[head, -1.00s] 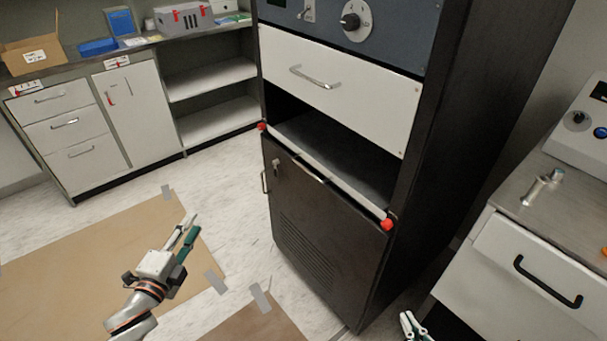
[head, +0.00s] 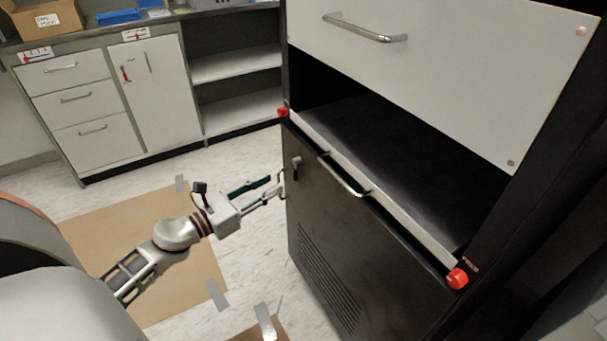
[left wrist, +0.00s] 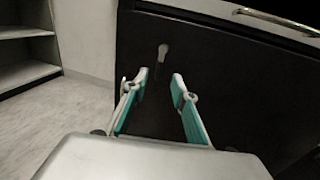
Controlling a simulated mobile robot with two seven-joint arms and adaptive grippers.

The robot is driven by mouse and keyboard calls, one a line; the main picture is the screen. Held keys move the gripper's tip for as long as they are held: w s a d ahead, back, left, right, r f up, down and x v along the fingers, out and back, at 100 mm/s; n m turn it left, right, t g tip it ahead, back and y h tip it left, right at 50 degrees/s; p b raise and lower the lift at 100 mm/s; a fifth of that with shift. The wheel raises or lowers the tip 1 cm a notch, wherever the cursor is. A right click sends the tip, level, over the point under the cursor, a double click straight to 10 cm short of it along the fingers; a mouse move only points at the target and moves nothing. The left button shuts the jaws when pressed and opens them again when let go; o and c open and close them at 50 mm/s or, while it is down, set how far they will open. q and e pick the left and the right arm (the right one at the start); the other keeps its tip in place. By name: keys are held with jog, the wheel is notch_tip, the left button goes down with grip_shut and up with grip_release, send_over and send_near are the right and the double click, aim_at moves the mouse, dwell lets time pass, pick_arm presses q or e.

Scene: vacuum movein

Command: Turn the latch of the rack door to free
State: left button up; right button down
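The rack door (head: 335,230) is a dark panel with slots low down, and it looks closed. Its latch (head: 296,165) is a small grey handle near the door's upper left corner, pointing roughly up and down. It also shows in the left wrist view (left wrist: 163,52), beyond the fingertips and between them. My left gripper (head: 275,186) is just left of the door edge in the head view. In the left wrist view its fingers (left wrist: 159,77) are spread apart with nothing between them, facing the door below the latch. My right gripper is not in view.
A bar handle (head: 345,178) runs along the door's top edge. Red knobs (head: 457,278) sit at the ends of a pale strip above the door. White cabinets (head: 160,100) and open shelves stand behind. Floor mats with tape lie left of the rack.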

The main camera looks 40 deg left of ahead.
aim_at(296, 170)
pick_arm(q)
jog(key=w+d, duration=0.1)
jog(key=w, duration=0.6)
jog(key=shift+d, duration=0.2)
jog(key=shift+r, duration=0.1)
grip_shut()
